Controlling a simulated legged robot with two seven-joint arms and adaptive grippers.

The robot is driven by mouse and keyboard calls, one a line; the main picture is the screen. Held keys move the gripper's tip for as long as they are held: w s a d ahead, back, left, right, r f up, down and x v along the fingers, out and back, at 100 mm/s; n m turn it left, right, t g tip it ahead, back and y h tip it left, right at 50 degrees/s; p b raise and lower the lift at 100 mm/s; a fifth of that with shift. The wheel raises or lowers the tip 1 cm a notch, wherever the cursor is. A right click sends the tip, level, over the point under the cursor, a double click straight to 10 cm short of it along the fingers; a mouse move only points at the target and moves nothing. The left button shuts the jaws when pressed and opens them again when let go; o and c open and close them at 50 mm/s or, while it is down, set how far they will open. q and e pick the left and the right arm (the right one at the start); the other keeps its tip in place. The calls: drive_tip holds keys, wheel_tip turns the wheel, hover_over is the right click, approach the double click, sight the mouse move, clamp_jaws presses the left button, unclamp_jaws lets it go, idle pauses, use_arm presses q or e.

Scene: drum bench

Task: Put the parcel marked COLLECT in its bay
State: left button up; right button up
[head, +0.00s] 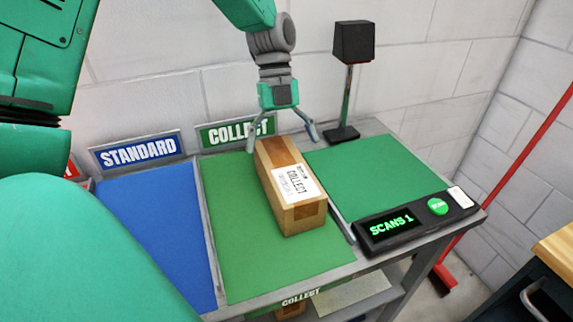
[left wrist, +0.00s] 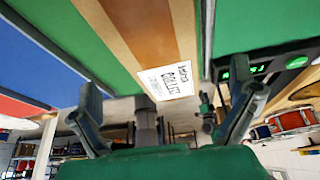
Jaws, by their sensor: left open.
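The parcel (head: 280,172) is a brown cardboard box with a white label reading COLLECT. In the head view it lies on the green COLLECT bay (head: 232,235), near that bay's right edge. The COLLECT sign (head: 235,132) stands behind the bay. My left gripper (head: 281,138) is open above the far end of the parcel, its fingers spread to either side; I cannot tell whether they touch it. In the left wrist view the parcel's labelled face (left wrist: 165,82) shows beyond the spread fingers. My right gripper is not in view.
The blue STANDARD bay (head: 155,225) lies to the left. A green pad (head: 370,170) lies to the right, with a scanner on a post (head: 353,45) behind it and a console (head: 415,222) reading SCANS 1 in front. A dark cabinet (head: 545,275) stands at lower right.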

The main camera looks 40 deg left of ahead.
use_arm(q)
drive_tip(key=shift+v, duration=2.4)
drive_tip(key=shift+f, duration=0.1)
